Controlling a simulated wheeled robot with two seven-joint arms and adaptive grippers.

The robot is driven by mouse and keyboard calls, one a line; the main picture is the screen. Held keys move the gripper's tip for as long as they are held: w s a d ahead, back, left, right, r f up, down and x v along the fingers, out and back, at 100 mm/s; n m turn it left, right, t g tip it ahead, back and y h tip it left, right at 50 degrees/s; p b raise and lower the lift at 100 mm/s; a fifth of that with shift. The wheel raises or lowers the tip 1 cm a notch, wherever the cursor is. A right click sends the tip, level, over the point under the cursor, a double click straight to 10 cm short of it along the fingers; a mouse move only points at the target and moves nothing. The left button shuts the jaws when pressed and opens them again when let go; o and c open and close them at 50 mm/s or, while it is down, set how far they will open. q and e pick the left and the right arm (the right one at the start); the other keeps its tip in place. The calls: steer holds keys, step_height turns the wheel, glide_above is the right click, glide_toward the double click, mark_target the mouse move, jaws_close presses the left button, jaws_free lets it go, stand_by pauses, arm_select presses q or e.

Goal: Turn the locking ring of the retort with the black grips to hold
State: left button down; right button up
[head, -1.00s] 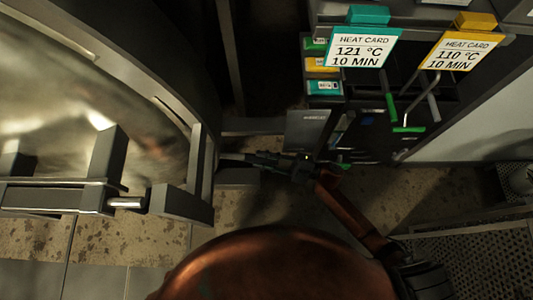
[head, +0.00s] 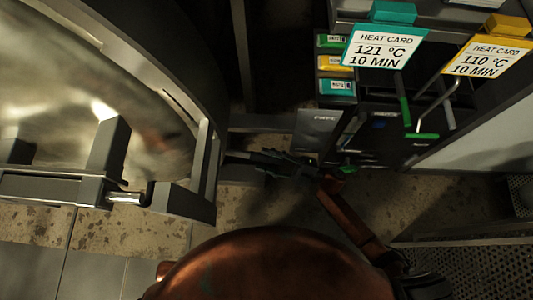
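The retort (head: 190,60) fills the left of the head view, a large round vessel with a dark curved rim and a shiny metal face (head: 50,90). Dark grey blocks (head: 108,150) stand out from a bar low on its front, beside a short bright pin (head: 125,198). I cannot tell which part is the locking ring's black grip. My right gripper (head: 248,158) is dark and points left, low beside the retort's right edge. It is in shadow, so its opening and any contact are unclear. My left gripper is out of view.
A dark control stand at the right carries a 121 °C heat card (head: 384,46), a 110 °C heat card (head: 488,56), small coloured labels (head: 336,63) and green-tipped levers (head: 422,136). A perforated metal panel (head: 450,270) is at lower right. Stained floor (head: 110,230) shows below.

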steer(key=shift+d+r, duration=0.1)
stand_by(0.5)
steer(key=v, duration=1.2)
